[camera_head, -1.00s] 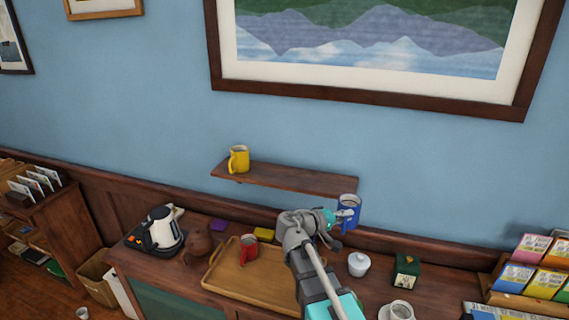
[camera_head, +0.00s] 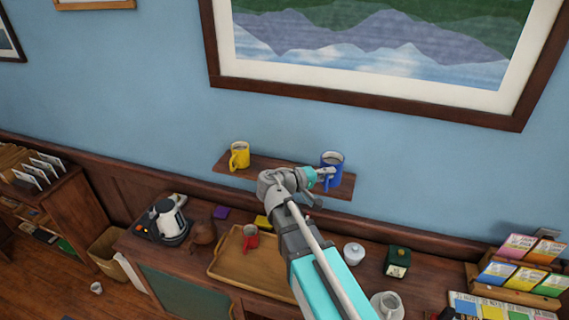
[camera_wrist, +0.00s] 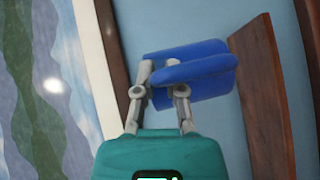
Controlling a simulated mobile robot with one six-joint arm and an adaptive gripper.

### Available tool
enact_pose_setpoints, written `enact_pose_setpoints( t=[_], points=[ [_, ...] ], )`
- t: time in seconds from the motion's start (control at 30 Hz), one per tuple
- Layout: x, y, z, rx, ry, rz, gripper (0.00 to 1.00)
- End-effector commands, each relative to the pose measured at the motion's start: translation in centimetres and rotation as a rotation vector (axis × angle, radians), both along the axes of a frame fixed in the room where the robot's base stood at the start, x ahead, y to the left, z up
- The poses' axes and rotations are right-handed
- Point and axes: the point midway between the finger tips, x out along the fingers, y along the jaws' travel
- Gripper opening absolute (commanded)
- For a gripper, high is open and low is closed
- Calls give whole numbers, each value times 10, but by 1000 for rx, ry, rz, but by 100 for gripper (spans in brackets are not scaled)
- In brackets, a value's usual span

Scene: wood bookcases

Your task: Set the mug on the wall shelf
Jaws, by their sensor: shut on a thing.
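The blue mug (camera_head: 334,159) is upright at the right end of the wall shelf (camera_head: 268,169). My gripper (camera_head: 325,176) is shut on the mug's handle. In the wrist view the fingers (camera_wrist: 163,88) pinch the blue mug (camera_wrist: 208,86), and the wall shelf (camera_wrist: 262,95) lies just beyond its bottom. Whether the mug's base touches the shelf or hovers above it cannot be told. My gripper and arm hide part of the shelf's front edge.
A yellow mug (camera_head: 239,155) stands at the shelf's left end, with bare shelf between the mugs. A framed picture (camera_head: 370,97) hangs above.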

Motion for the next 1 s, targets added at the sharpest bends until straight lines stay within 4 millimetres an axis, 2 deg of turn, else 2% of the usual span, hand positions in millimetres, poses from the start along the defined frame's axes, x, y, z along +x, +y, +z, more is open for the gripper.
enact_pose_setpoints(
  t=[0.13,0.63,0.77,1.0],
  points=[
    [-1,2,7,-1,-1,2,0],
    [5,-1,3,-1,-1,-4,0],
    [19,-2,-4,-1,-1,-5,0],
    [59,-8,-23,-1,0,-6,0]
  ],
)
